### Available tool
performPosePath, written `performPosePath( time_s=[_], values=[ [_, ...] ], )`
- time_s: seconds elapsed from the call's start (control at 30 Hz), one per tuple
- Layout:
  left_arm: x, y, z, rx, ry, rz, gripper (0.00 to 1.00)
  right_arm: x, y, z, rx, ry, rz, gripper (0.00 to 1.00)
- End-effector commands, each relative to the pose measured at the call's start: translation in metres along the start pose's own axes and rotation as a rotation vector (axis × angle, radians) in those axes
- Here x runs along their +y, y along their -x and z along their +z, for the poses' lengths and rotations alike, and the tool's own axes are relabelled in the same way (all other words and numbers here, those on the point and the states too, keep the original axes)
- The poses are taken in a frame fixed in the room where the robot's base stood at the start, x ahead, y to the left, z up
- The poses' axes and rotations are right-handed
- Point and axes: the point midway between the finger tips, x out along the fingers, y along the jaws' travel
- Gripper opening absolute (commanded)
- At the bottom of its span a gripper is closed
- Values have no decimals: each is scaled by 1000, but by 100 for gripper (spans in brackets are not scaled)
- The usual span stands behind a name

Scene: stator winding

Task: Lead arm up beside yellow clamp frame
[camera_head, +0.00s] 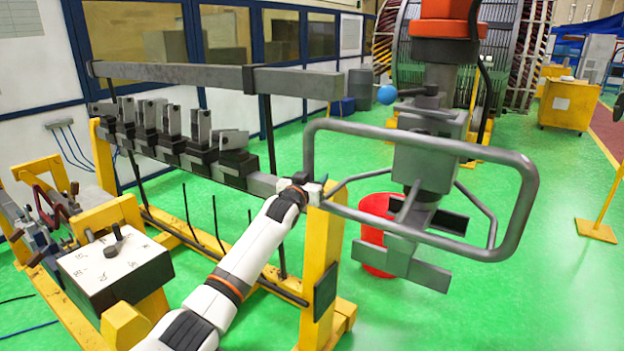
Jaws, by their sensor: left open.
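The yellow clamp frame (318,262) stands left of centre, with a yellow post at its near right end. A dark grey bar with a row of grey clamp blocks (200,128) runs along it. My white left arm rises from the bottom of the head view. My left gripper (318,190) is at the top of the near yellow post, by the end of the bar. It is small and partly hidden, and I cannot tell whether it touches the frame. It is open. My right gripper is out of view.
A grey lifting tool with a looped handle (522,200) hangs just right of the left gripper. A red bucket (377,204) stands behind it. A grey beam (215,76) runs above the clamps. A control box (115,262) is at lower left.

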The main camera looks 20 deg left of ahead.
Motion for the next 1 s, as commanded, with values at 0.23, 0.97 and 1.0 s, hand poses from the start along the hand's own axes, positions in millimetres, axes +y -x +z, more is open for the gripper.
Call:
performPosePath(
  time_s=[0.23,0.97,1.0],
  values=[
    [1,6,0,-2,0,0,52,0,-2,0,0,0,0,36],
    [0,111,-2,-1,0,-1,52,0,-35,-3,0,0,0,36],
    [0,114,-2,-1,0,-1,52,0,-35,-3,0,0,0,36]
  ],
)
